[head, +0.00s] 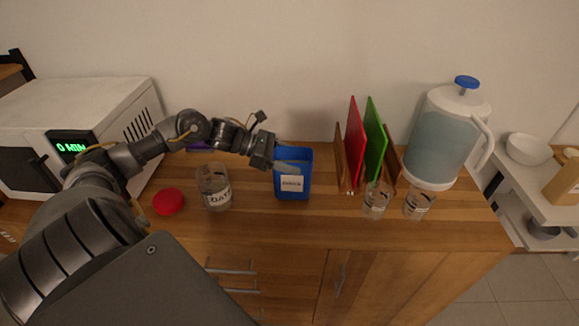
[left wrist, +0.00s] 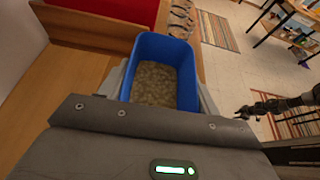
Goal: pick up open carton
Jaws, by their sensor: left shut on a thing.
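The open carton (head: 294,194) is a blue box with a white label, on the wooden counter in the head view. In the left wrist view the carton (left wrist: 186,55) is open at the top and holds pale, grainy contents. My left gripper (head: 281,163) reaches it from the left and is shut on it, with fingers along its sides. Whether the carton's base touches the counter is hard to tell. My right gripper cannot be made out in the head view; a dark arm part shows at the right of the left wrist view.
A labelled glass jar (head: 214,188) and a red lid (head: 168,202) are left of the carton. Red (head: 354,145) and green (head: 376,142) boards stand in a rack to its right, with two small glasses (head: 376,200) in front. A jug (head: 442,135) and a microwave (head: 75,125) flank the counter.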

